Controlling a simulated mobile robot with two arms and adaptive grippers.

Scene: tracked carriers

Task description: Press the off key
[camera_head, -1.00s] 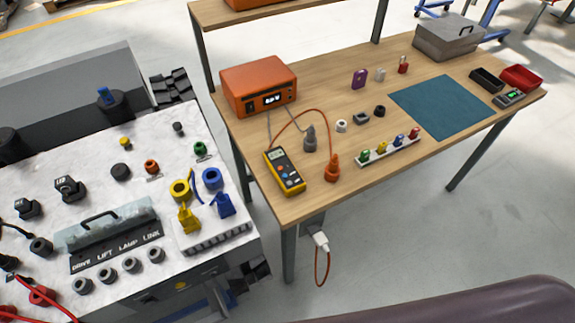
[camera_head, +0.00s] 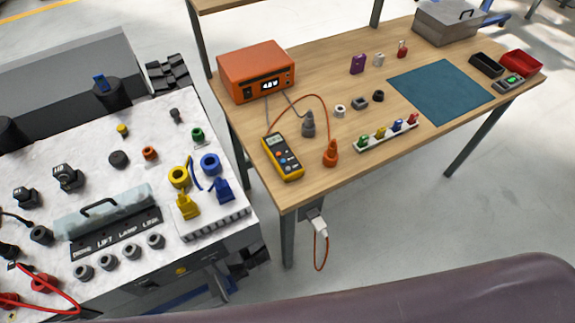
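No key marked off can be read in the head view. An orange box (camera_head: 256,72) with a lit display (camera_head: 270,86) stands at the left of the wooden table; its small front controls are too small to read. A yellow and black handheld meter (camera_head: 283,158) lies near the table's front left, with a small screen and several coloured buttons, including blue and red ones. On the left, a white-topped carrier (camera_head: 137,179) bears several knobs, plugs and a strip reading DRIVE, LIFT, LAMP, LINK (camera_head: 118,233). Neither of my grippers is in view.
An orange lead and plug (camera_head: 331,153), a grey plug (camera_head: 308,126) and a rack of coloured pieces (camera_head: 386,136) lie near the meter. A teal mat (camera_head: 441,92) is clear. A red bin (camera_head: 521,64) and grey case (camera_head: 447,22) stand farther right.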

